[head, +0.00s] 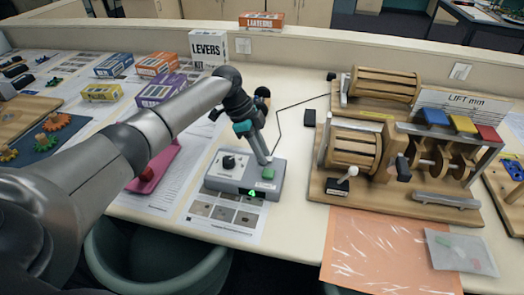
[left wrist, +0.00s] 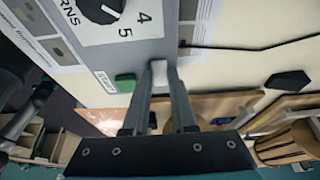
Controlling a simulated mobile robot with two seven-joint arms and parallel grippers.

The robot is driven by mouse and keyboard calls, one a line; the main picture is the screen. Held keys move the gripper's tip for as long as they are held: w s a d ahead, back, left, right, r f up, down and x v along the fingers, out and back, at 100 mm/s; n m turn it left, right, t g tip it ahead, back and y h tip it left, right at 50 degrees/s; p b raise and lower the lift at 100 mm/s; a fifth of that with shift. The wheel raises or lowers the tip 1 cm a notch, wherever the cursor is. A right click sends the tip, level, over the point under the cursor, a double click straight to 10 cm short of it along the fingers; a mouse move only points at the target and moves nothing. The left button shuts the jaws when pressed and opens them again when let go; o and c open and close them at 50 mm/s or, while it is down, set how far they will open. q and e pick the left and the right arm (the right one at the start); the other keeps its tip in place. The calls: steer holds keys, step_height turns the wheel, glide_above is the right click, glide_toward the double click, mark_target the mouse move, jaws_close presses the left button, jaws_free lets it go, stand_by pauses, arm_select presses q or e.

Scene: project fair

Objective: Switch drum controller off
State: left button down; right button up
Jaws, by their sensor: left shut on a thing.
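The drum controller (head: 225,180) is a grey box on the table, with a black knob (head: 229,162), a green button (head: 268,173) and a lit green "4" on its front. In the left wrist view the button (left wrist: 125,83) sits beside a "START" label, and the knob (left wrist: 101,8) has a numbered dial. My left gripper (head: 264,160) reaches down to the box's right side, just behind the button. In the left wrist view its fingers (left wrist: 160,76) are shut on a small pale switch (left wrist: 158,69) at the box's edge. The fingers partly hide the switch, so its position cannot be told.
A wooden drum machine (head: 355,150) stands to the right, with a thin black cable running toward it. A pink tray (head: 155,168) and several small boxes lie left. An orange sheet (head: 385,250) lies at the front. A bin (head: 160,262) stands below the table edge.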

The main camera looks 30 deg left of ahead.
mark_target(269, 159)
arm_select(q)
steer(key=y+p, duration=0.1)
steer(key=p, duration=0.1)
steer(key=d+y+p, duration=0.1)
steer(key=p, duration=0.1)
steer(key=shift+w+r+g+y+p, duration=0.1)
steer(key=shift+r+g+y+p, duration=0.2)
steer(key=shift+r, duration=0.05)
steer(key=shift+d+y+p, duration=0.1)
steer(key=shift+y+p, duration=0.25)
steer(key=shift+y, duration=0.05)
steer(key=shift+f+g+y, duration=0.2)
steer(key=shift+g+y, duration=0.1)
steer(key=shift+y, duration=0.3)
steer(key=c, duration=1)
jaws_free()
step_height(269, 159, up, 15)
steer(key=p, duration=0.1)
steer(key=shift+w+d+r+p, duration=0.15)
steer(key=shift+d+p, duration=0.2)
